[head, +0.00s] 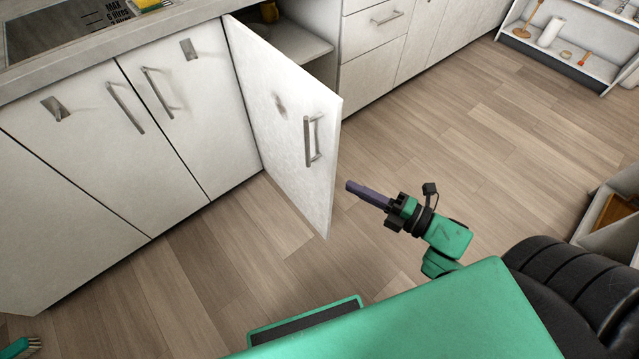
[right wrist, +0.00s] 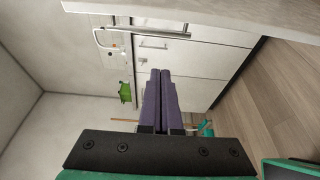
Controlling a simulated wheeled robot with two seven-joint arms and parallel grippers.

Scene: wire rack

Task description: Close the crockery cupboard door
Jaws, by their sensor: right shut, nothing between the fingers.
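The white cupboard door (head: 270,112) stands open in the head view, swung out from the cabinet row, with a bar handle (head: 313,140) near its free edge. Behind it the open cupboard (head: 292,42) shows a shelf and part of a yellow-brown item. My right gripper (head: 348,186) is shut and empty, just right of the door's free edge and apart from it in the picture. In the right wrist view its purple fingers (right wrist: 164,74) lie together, with white fronts and handles beyond. My left gripper is not in view.
Closed cupboard doors (head: 180,110) stand left of the open one, drawers (head: 372,55) right of it. A low white shelf unit (head: 565,45) stands at the far right. A teal brush (head: 22,347) lies at bottom left. The wooden floor (head: 450,125) is clear right of the door.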

